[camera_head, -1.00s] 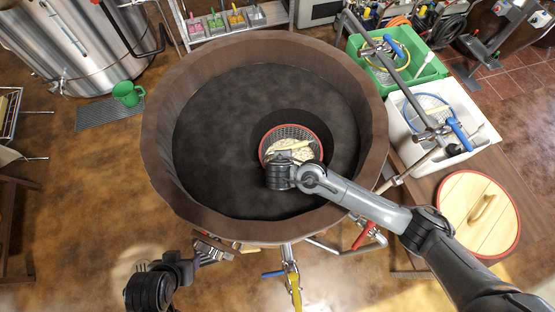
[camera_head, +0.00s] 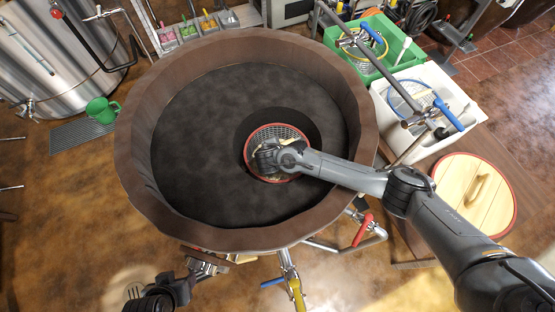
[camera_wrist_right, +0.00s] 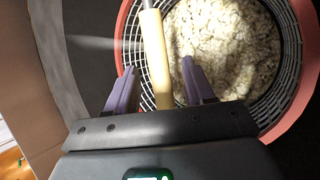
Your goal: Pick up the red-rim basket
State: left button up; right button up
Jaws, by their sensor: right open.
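The red-rim basket (camera_head: 303,134) sits low inside the big round vat (camera_head: 137,150), right of its middle. It has a wire-mesh wall and holds pale, lumpy contents; its red rim also shows in the right wrist view (camera_wrist_right: 308,85). A pale wooden handle bar (camera_wrist_right: 155,50) crosses over it. My right gripper (camera_head: 262,160) is over the basket. In the right wrist view its open fingers (camera_wrist_right: 160,85) stand on either side of the handle bar, not closed on it. My left gripper (camera_head: 203,266) is outside the vat at the lower left; its fingers are unclear.
The vat's tall brown wall surrounds the basket. A green crate (camera_head: 335,42) and a white tub (camera_head: 468,112) stand to the right, with a round wooden lid (camera_head: 455,190) below them. A green mug (camera_head: 103,110) stands at the left. Taps (camera_head: 368,232) project near the vat's front.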

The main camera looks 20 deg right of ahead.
jog(key=shift+b+x, duration=0.35)
jog(key=shift+x, duration=1.2)
jog(key=shift+a, duration=0.1)
grip_shut()
jog(key=shift+r, duration=0.1)
